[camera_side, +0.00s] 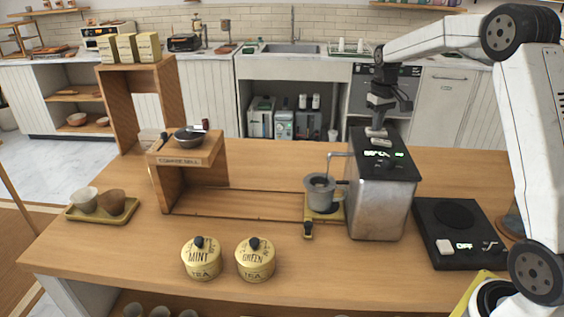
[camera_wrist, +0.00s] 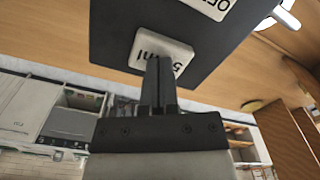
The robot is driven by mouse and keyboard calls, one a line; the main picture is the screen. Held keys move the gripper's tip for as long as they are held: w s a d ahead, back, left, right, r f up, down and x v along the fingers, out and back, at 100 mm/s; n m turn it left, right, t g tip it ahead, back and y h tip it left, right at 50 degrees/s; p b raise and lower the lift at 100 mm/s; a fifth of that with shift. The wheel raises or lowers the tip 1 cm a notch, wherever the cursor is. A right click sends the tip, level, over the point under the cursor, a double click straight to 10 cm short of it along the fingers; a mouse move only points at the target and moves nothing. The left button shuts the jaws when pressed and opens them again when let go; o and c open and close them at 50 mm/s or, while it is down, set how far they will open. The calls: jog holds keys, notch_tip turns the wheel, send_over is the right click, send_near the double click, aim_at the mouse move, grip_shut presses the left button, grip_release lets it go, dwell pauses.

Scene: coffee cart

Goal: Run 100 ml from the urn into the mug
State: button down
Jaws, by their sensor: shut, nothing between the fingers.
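The urn (camera_side: 375,205) is a metal box with a black top at the right middle of the counter. Its top carries green lit characters too small to read. A grey mug (camera_side: 318,195) stands upright beneath its spout (camera_side: 338,154) on a small yellow stand; its contents cannot be told. My gripper (camera_side: 378,122) is shut and empty, pointing down at the urn top. In the wrist view its fingertips (camera_wrist: 158,62) are at a white button (camera_wrist: 143,45) marked "ml", its number partly hidden. Whether they touch it is unclear. A second white label (camera_wrist: 212,8) is cut off.
A black hot plate (camera_side: 455,222) reading OFF is right of the urn. Two tea tins, mint (camera_side: 201,262) and green (camera_side: 255,263), stand at the front. A wooden stand (camera_side: 190,160) with a bowl and a tray (camera_side: 98,212) with two cups are left.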

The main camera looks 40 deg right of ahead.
jog(key=shift+r, duration=1.35)
jog(key=shift+f, duration=1.2)
dwell(2.2)
jog(key=shift+r, duration=1.2)
jog(key=shift+r, duration=0.1)
dwell(1.2)
jog(key=shift+r, duration=2.4)
